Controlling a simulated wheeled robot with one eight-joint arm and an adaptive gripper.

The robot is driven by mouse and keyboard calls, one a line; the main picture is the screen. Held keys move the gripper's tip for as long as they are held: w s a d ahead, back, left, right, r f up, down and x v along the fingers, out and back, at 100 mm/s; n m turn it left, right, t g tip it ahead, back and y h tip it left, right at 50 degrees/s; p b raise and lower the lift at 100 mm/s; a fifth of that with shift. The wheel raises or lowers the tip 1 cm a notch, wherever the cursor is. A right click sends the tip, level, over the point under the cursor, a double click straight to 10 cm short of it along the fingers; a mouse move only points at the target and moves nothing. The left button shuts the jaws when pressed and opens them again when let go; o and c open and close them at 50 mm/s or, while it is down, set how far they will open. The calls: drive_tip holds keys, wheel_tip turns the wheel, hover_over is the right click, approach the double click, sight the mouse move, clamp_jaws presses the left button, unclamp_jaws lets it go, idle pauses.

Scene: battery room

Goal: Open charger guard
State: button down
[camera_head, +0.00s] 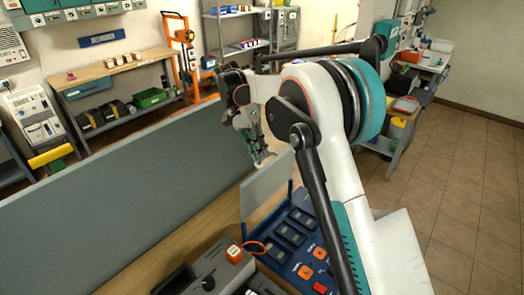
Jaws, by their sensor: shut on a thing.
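The charger (282,242) is a blue unit with several dark battery bays and orange parts, on the wooden bench at the lower middle. Its guard (267,190) is a pale, see-through panel raised steeply at the charger's far left side. My gripper (264,161) is at the guard's top edge, pointing down, and is shut on it. The exact contact is small and hard to make out. My white and teal arm hides the right side of the charger.
A grey partition (130,205) runs behind the wooden bench (188,238). A grey device with a black knob (210,280) and an orange block (235,254) stand left of the charger. Shelves and a side bench (125,70) line the far wall. Open tiled floor lies right.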

drive_tip(key=shift+a+f, duration=0.25)
drive_tip(key=shift+f, duration=0.35)
drive_tip(key=shift+a+f, duration=0.2)
drive_tip(key=shift+f, duration=0.35)
drive_tip(key=c, duration=1.7)
unclamp_jaws()
drive_tip(key=shift+w+a+f, duration=0.1)
drive_tip(key=shift+w+f, duration=0.05)
drive_tip(key=shift+w+a+f, duration=0.25)
drive_tip(key=shift+w+a, duration=0.1)
drive_tip(key=shift+w, duration=0.15)
drive_tip(key=v, duration=0.8)
drive_tip(key=s+d+v, duration=0.1)
drive_tip(key=v, duration=0.3)
drive_tip(key=shift+w+r, duration=0.1)
drive_tip(key=shift+r, duration=0.45)
